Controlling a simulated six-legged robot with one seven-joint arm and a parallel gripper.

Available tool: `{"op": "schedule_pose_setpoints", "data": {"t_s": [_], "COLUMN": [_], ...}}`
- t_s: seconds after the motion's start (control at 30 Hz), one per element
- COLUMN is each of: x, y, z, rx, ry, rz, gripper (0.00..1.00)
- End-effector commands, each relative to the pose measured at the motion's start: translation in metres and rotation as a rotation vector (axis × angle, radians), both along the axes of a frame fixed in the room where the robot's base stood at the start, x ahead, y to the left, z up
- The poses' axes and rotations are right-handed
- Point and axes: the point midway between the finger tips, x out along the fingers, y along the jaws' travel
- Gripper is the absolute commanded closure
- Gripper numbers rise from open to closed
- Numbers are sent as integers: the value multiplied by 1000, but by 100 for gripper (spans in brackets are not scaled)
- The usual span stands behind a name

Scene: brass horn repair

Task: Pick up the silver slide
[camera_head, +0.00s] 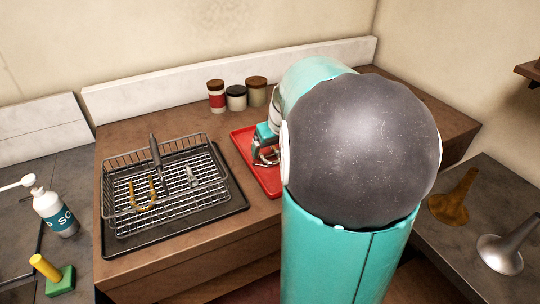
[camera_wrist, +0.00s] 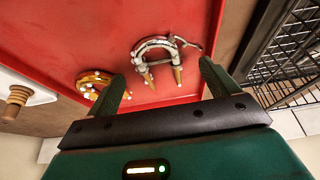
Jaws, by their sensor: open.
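The silver slide (camera_wrist: 158,45) is a U-shaped tube with two brass-coloured ends and a thin side lever. It lies on the red tray (camera_wrist: 60,35), its ends pointing towards my gripper (camera_wrist: 164,82) in the wrist view. My gripper is open, one finger to each side of the slide's ends, with nothing held. I cannot tell the height gap. A gold-coloured part (camera_wrist: 90,84) lies on the tray close by the left finger, partly hidden by it. In the head view my gripper (camera_head: 266,140) is over the red tray (camera_head: 243,140), and my arm hides the tray's right side.
A wire basket (camera_head: 120,219) on a dark tray stands left of the red tray, holding a brass U-shaped piece (camera_head: 144,196) and other parts. Several jars (camera_head: 236,97) stand behind. A white bottle (camera_head: 54,211) is at left; two horn bells (camera_head: 455,200) are at right.

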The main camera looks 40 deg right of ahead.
Motion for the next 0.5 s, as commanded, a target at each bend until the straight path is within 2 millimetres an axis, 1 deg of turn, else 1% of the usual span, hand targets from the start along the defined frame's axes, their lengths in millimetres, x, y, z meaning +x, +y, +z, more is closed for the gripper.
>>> {"op": "schedule_pose_setpoints", "data": {"t_s": [0.03, 0.17, 0.27, 0.43, 0.47, 0.5], "x": [2, 8, 10, 10, 10, 10], "y": [-2, -5, -6, -7, -7, -7], "z": [-10, -24, -27, -26, -26, -26], "rx": [3, 2, 0, 0, 0, 0], "ry": [4, 2, 0, 0, 0, 0], "rz": [-2, -1, -2, -2, -2, -2], "gripper": [13, 13, 13, 13, 17, 25]}}
